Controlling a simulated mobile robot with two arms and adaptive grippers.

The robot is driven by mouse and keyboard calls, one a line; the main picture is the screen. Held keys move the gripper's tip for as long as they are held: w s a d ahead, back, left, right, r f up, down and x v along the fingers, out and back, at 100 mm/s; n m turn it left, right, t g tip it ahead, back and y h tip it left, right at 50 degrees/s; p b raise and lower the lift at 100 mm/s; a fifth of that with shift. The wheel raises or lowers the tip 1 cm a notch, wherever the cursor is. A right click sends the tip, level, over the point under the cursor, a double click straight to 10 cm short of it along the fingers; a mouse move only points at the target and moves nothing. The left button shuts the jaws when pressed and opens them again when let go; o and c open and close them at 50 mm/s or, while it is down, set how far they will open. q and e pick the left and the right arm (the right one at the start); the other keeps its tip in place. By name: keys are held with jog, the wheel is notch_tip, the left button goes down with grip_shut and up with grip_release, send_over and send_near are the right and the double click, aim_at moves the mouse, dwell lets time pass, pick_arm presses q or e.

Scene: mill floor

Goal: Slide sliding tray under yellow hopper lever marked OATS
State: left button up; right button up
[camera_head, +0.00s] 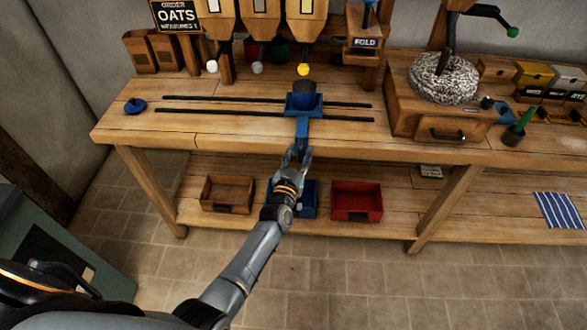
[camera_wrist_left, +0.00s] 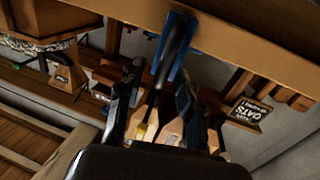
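The blue sliding tray (camera_head: 304,112) sits on two dark rails on the bench and carries a dark round bowl (camera_head: 304,88). In the picture it lines up below the yellow lever knob (camera_head: 303,69) of the rightmost hopper (camera_head: 306,24). A blue handle (camera_head: 302,131) runs from the tray past the bench's front edge. My left gripper (camera_head: 299,153) is at the handle's near end. In the left wrist view, its fingers (camera_wrist_left: 158,88) stand apart with the handle (camera_wrist_left: 179,32) between them. The sign (camera_head: 177,15) reads ORDER OATS. My right gripper is not visible.
White-knobbed levers (camera_head: 212,66) hang under the hoppers to the left. The rails (camera_head: 222,112) are clear on the left, with a small blue item (camera_head: 135,106) beyond. A wooden box with a crank (camera_head: 430,127) stands right. Brown and red bins (camera_head: 357,202) sit on the lower shelf.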

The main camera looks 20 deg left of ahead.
pick_arm(q)
jog(key=s, duration=1)
jog(key=shift+s+d, duration=0.25)
jog(key=shift+s, duration=0.1)
jog(key=s+d+f+m+g+h, duration=0.1)
jog(key=s+f+g, duration=0.2)
jog(key=s+f, duration=0.5)
jog(key=s+f+m+g, duration=0.1)
jog(key=s+f+g, duration=0.25)
jog(key=f, duration=0.85)
jog(key=s+d+f+m+g+h, duration=0.1)
jog(key=s+f+g, duration=0.2)
jog(key=s+f, duration=0.55)
jog(key=s+a+f+g, duration=0.2)
jog(key=s+f, duration=0.2)
jog(key=s, duration=0.5)
jog(key=s+a+f+g+y, duration=0.1)
jog(key=s+a+f+g, duration=0.2)
jog(key=s, duration=0.6)
jog(key=s+a+f+g, duration=0.2)
jog(key=s+a+f, duration=0.1)
jog(key=s+f, duration=0.4)
jog(key=shift+s, duration=1)
jog(key=shift+w+f+g, duration=0.1)
jog(key=shift+g, duration=0.15)
